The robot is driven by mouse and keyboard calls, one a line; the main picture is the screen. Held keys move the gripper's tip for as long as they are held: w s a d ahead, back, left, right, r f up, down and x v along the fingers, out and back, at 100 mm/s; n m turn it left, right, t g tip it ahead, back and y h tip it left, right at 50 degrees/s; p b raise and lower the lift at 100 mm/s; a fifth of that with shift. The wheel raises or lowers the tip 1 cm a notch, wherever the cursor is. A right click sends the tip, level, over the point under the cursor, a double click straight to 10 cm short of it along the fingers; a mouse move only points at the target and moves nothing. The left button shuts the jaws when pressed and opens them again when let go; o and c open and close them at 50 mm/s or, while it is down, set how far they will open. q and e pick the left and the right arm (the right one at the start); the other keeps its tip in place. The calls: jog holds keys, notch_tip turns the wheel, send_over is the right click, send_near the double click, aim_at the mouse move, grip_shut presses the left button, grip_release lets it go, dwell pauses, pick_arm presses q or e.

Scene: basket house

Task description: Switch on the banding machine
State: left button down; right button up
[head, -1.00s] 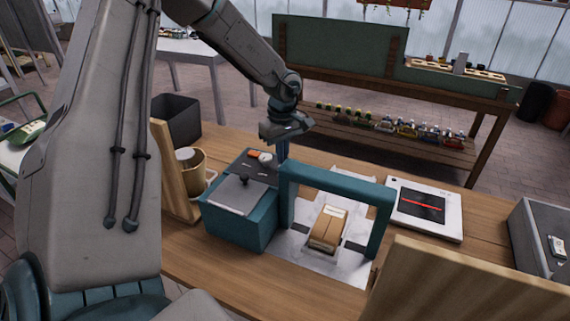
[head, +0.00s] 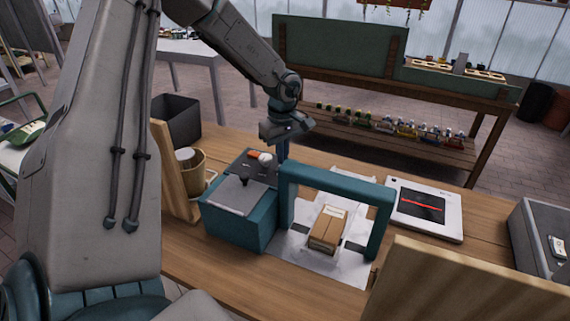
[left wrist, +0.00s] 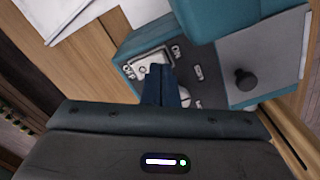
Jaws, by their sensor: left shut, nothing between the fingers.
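The banding machine (head: 240,222) is a teal box with a grey top plate, a black knob and a teal arch (head: 335,182) to its right. A brown carton (head: 328,230) sits under the arch. An orange and white switch (head: 260,156) is at the back of the top. In the left wrist view, the white switch plate (left wrist: 150,62) lies between ON and OFF labels. My left gripper (head: 283,152) is shut and empty, pointing down at the machine's back edge. Its dark blue fingers (left wrist: 160,85) overlap the switch plate and hide part of it; contact cannot be told. My right gripper is out of view.
A wooden board (head: 176,170) and a tan cup (head: 190,170) stand left of the machine. A white device with a red line (head: 425,208) lies right of the arch. A grey box (head: 540,245) is at the far right. Another wooden board (head: 465,285) stands in front.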

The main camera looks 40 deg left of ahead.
pick_arm(q)
jog(key=shift+s+f+b, duration=0.1)
jog(key=shift+f+b, duration=0.9)
jog(key=shift+b, duration=0.25)
dwell(0.9)
jog(key=shift+r, duration=0.85)
jog(key=shift+r+p, duration=0.9)
jog(key=shift+r, duration=1.8)
